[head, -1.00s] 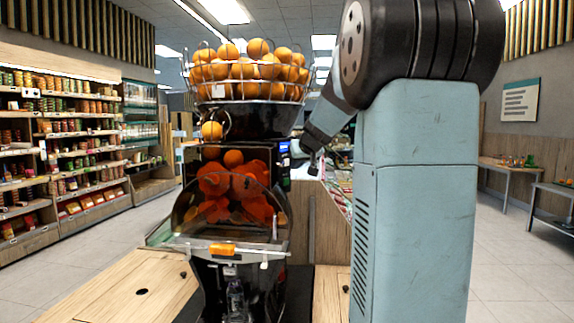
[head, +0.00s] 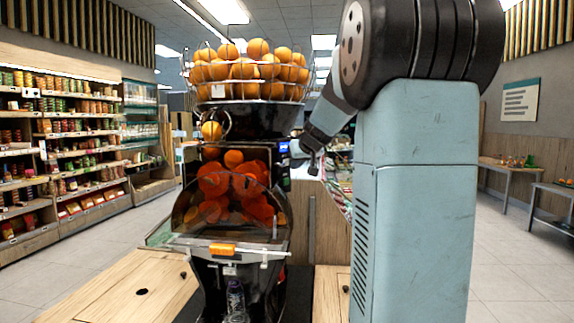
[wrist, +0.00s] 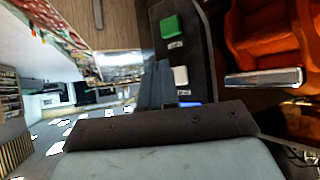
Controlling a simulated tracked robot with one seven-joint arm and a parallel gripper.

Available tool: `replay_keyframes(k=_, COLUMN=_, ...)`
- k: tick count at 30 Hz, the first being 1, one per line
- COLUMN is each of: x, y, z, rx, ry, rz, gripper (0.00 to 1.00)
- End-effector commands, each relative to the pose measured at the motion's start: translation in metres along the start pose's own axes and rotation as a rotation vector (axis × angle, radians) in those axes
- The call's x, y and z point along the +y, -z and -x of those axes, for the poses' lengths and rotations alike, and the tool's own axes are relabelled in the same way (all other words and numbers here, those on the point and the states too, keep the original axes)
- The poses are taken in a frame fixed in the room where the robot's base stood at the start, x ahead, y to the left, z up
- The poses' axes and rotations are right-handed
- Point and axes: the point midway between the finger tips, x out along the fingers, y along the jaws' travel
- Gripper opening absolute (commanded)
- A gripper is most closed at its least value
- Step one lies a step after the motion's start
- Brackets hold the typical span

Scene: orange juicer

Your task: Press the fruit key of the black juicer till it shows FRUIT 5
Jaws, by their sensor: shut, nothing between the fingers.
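The black juicer (head: 262,121) stands in the middle of the head view, with a clear front cover and orange press parts inside. Its narrow side panel (wrist: 193,45) shows in the wrist view with a green key (wrist: 171,26) and a pale key (wrist: 180,76). The labels beside the keys are too small to read. A blue display (wrist: 189,103) is partly hidden by my gripper; it also shows in the head view (head: 284,147), its text unreadable. My gripper (wrist: 158,82) is shut and empty, its fingertips beside the pale key. I cannot tell whether they touch it.
A wire basket of oranges (head: 250,90) tops the juicer. A wooden counter (head: 130,285) lies at its front left. Stocked shelves (head: 75,150) line the left wall. Tables (head: 515,168) stand at the right. My arm hides much of the right side.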

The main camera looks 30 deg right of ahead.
Motion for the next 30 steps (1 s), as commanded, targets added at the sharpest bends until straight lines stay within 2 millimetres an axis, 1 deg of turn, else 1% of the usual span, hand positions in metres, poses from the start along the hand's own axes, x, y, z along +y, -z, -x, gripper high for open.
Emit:
replay_keyframes(k=12, x=-0.0046, y=0.0048, z=-0.0048, rx=-0.001, ry=0.001, rz=0.001, gripper=0.0)
replay_keyframes(k=30, x=-0.0055, y=0.006, z=-0.0062, rx=0.0, ry=0.0, rz=0.0, gripper=0.0)
